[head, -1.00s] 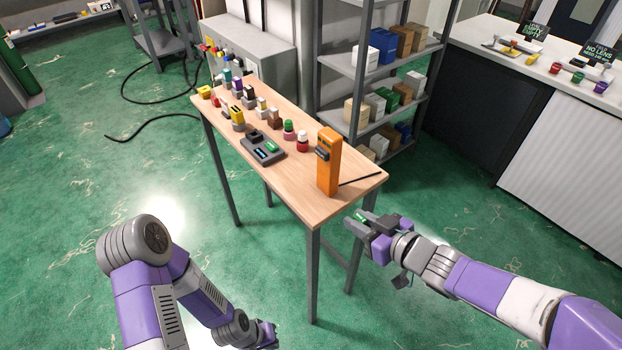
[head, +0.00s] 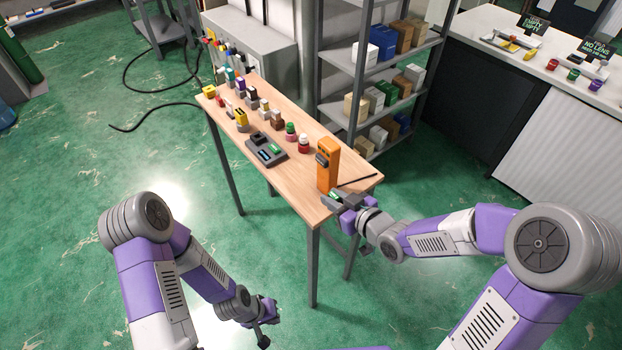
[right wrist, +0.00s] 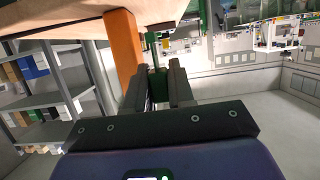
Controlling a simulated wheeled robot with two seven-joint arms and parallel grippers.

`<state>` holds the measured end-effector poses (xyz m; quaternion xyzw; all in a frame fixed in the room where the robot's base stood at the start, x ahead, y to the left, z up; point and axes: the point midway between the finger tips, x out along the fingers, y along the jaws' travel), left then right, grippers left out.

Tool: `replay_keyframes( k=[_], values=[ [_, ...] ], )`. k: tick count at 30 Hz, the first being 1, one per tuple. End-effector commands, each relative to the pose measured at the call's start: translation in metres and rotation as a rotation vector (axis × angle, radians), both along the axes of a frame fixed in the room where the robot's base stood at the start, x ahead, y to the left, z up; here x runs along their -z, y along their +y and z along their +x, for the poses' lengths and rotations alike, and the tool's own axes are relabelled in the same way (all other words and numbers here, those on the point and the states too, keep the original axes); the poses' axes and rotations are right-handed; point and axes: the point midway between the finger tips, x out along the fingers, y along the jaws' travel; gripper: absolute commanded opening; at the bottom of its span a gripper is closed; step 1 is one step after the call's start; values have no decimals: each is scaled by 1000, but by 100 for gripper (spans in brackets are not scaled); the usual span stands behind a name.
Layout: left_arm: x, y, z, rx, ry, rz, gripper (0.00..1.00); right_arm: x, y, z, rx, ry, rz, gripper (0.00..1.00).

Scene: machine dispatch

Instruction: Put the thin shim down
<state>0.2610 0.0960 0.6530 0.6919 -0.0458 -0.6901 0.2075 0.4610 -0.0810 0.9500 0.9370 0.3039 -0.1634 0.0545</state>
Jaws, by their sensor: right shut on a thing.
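My right gripper (head: 338,199) is at the near right corner of the wooden table (head: 292,187), close to the foot of the orange post (head: 328,172). In the right wrist view its two fingers (right wrist: 157,85) are shut on a narrow green thing, which I take to be the thin shim (right wrist: 157,84). Its end points towards the table's edge. In the head view only a small green bit of it shows; I cannot tell whether it touches the table.
The orange post and a thin black rod (head: 358,182) stand and lie near the gripper. A grey device (head: 266,150) and several coloured pieces fill the table further back. A shelf rack (head: 375,75) stands behind. A counter (head: 500,60) is at right.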

Motion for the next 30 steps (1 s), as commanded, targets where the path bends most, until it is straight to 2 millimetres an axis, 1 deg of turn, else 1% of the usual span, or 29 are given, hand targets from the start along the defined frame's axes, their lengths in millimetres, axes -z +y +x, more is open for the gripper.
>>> replay_keyframes(
  k=[1,6,10,17,21,24,30],
  values=[
    [6,0,-1,0,2,0,0,5,10,11,-6,1,0,0],
    [11,0,-1,-1,2,1,0,5,34,45,-5,3,0,0],
    [12,0,0,-1,2,1,0,4,45,60,-2,3,-1,0],
    [12,0,0,-1,1,1,0,4,54,73,-2,4,0,0],
    [21,0,0,-1,1,1,0,28,54,73,0,9,0,0],
    [25,0,0,-1,1,1,0,39,54,73,-1,7,-1,0],
    [23,0,0,-1,1,1,0,38,54,73,-1,3,-1,0]
  ],
)
